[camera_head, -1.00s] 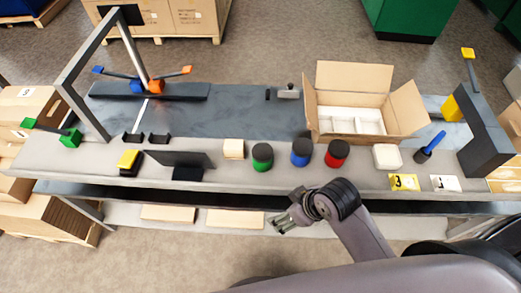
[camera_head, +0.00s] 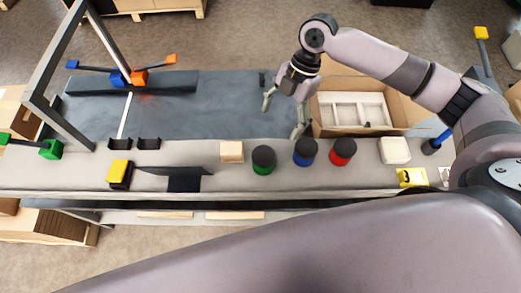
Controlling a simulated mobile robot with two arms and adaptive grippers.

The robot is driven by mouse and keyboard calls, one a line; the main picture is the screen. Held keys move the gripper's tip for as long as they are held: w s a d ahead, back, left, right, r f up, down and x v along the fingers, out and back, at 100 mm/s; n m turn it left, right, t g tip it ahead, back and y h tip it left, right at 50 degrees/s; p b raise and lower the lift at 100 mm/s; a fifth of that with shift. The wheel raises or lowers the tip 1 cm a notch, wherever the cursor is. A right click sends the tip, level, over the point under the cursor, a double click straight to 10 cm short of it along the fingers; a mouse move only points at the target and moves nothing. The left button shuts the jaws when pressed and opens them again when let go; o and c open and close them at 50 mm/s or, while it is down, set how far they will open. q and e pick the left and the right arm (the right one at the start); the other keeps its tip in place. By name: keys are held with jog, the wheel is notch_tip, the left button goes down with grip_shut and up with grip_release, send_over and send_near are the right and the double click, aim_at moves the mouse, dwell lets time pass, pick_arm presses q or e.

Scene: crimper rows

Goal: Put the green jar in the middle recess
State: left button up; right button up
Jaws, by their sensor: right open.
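The green jar (camera_head: 263,161), with a black lid and a green band low down, stands upright on the grey front part of the bench. The open cardboard box (camera_head: 411,112) stands to its right and farther back. It holds a white insert with recesses, and the middle recess (camera_head: 345,111) looks empty. My right gripper (camera_head: 281,121) hangs open and empty, fingers downward, behind the jars and left of the box. It is apart from the green jar. My left gripper is not in view.
A blue jar (camera_head: 305,153) and a red jar (camera_head: 343,153) stand in a row right of the green jar. A beige block (camera_head: 231,152) is close on its left. A white block (camera_head: 394,151) sits farther right. The dark mat (camera_head: 205,115) is largely clear.

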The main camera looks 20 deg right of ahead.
aim_at(266, 152)
jog(key=p+x, duration=0.3)
jog(key=x, duration=0.7)
jog(key=shift+s+a+f, duration=0.15)
jog(key=shift+a+f, duration=0.05)
jog(key=shift+f, duration=0.1)
jog(key=shift+s+a+f, duration=0.1)
jog(key=shift+a+f, duration=0.05)
jog(key=shift+f, duration=0.3)
jog(key=shift+s+a+f+p, duration=0.1)
jog(key=shift+a+f+p, duration=0.1)
jog(key=shift+f+p, duration=0.15)
jog(key=p+x, duration=0.1)
jog(key=x, duration=0.2)
jog(key=shift+a+f, duration=0.1)
jog(key=shift+f, duration=0.1)
jog(key=shift+a+f, duration=0.1)
jog(key=shift+f, duration=0.35)
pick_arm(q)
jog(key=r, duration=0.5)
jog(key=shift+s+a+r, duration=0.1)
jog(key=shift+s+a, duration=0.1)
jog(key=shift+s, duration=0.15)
pick_arm(e)
jog(key=shift+c, duration=0.2)
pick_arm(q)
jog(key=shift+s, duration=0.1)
pick_arm(e)
jog(key=shift+r, duration=0.1)
grip_shut()
